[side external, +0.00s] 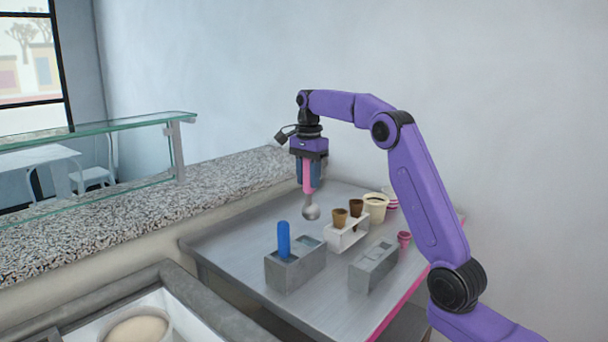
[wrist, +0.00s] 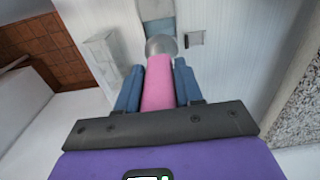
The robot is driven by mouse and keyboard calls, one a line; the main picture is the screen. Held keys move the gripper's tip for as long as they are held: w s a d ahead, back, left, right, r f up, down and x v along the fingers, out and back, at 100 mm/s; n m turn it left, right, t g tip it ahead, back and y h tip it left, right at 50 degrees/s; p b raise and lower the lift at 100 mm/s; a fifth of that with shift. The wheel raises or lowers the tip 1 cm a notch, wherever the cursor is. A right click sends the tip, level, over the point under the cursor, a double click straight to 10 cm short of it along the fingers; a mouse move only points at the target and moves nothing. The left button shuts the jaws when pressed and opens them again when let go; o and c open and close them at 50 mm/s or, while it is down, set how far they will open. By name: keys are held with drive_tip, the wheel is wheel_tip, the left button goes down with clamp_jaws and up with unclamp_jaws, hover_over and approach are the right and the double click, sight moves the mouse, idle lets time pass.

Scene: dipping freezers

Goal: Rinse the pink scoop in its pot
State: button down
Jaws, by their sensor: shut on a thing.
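The pink scoop (side external: 307,180) hangs upright in my gripper (side external: 308,178), with its round metal head (side external: 312,212) downward, above the steel counter. In the wrist view the pink handle (wrist: 158,85) sits between the two blue fingers of my gripper (wrist: 158,88), which are shut on it. A grey two-part block (side external: 294,268) stands on the counter below, with a blue scoop (side external: 283,240) upright in its left part. A second grey block (side external: 373,265) with openings in its top stands to its right. Which opening is the pink scoop's pot I cannot tell.
A white holder (side external: 347,238) carries brown cones (side external: 356,207) behind the blocks. A cream tub (side external: 376,206) and pink-striped cups (side external: 392,203) stand behind it; a pink cup (side external: 404,239) stands at right. A freezer with a beige tub (side external: 137,330) is at lower left.

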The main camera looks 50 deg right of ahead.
sight(308, 188)
idle(0.4)
drive_tip(key=shift+f, duration=2.55)
drive_tip(key=shift+f, duration=3.6)
drive_tip(key=shift+f, duration=1.1)
drive_tip(key=shift+r, duration=1.25)
